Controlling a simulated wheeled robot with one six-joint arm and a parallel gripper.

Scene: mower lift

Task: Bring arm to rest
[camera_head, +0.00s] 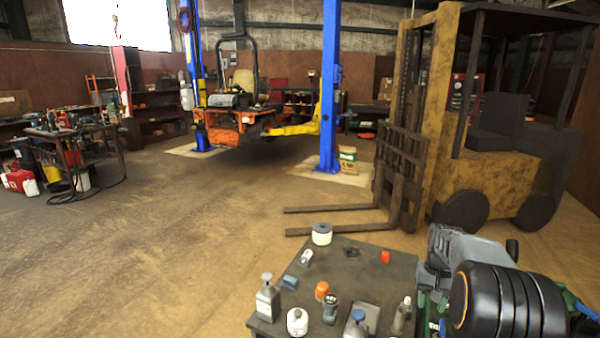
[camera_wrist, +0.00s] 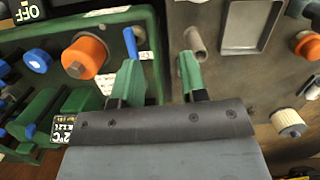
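My gripper (camera_wrist: 160,70) shows in the wrist view with its two green fingers apart and nothing between them. It is above the gap between a green panel and a grey surface. In the camera_head view my arm is folded at the lower right, beside the dark work table (camera_head: 345,262). The fingers cannot be made out in that view.
Bottles, a white roll (camera_head: 321,233) and an orange-capped item (camera_head: 322,290) stand on the table. A yellow forklift (camera_head: 500,170) is behind my arm. An orange mower (camera_head: 235,115) sits between blue lift posts (camera_head: 329,90). Open floor (camera_head: 170,240) lies left.

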